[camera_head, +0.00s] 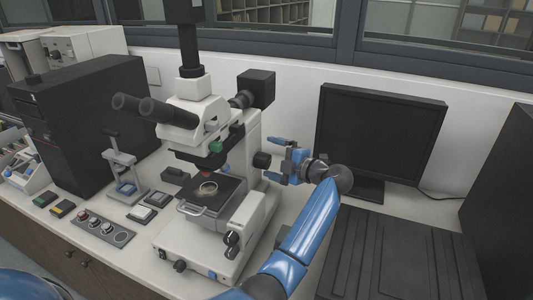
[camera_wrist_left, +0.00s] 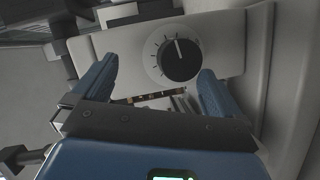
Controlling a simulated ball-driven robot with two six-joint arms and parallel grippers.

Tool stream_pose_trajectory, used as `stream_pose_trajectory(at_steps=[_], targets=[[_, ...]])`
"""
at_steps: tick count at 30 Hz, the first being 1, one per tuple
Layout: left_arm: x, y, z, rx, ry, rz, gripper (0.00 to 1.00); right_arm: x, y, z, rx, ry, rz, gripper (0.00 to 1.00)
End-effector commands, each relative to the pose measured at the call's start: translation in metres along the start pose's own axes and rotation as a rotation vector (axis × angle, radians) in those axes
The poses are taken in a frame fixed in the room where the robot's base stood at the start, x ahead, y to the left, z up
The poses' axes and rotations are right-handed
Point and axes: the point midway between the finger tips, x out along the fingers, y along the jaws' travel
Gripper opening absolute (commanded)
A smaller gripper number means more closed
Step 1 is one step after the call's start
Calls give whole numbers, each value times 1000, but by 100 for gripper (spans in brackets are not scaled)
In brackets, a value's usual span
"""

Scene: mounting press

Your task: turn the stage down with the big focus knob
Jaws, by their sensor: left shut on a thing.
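The white microscope (camera_head: 195,112) stands mid-bench in the head view. Its black stage (camera_head: 226,187) carries a small round dish (camera_head: 208,188). The big focus knob (camera_head: 262,160), black and round, is on the microscope's right side; in the left wrist view a black knob (camera_wrist_left: 181,60) with a white pointer line sits on a dial with tick marks. My left gripper (camera_head: 274,159) reaches in from the right of the microscope, its blue fingers on either side of the knob and shut on it. The fingertip contact is not clear. My right gripper is not in view.
A black monitor (camera_head: 378,135) stands behind my left arm. A black computer case (camera_head: 85,123) is at the left, with a control panel (camera_head: 100,228) and small boxes before it. Smaller black knobs (camera_head: 232,240) are low on the microscope's right side.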

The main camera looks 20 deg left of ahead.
Motion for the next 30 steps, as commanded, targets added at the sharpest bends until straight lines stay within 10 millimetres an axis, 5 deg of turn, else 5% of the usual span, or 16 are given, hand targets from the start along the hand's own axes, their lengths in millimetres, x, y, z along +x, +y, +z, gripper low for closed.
stream_pose_trajectory(at_steps=[1,30], targets=[[-9,13,0,-18,-11,17,79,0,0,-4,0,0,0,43],[-66,6,0,-7,-5,5,79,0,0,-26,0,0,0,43]])
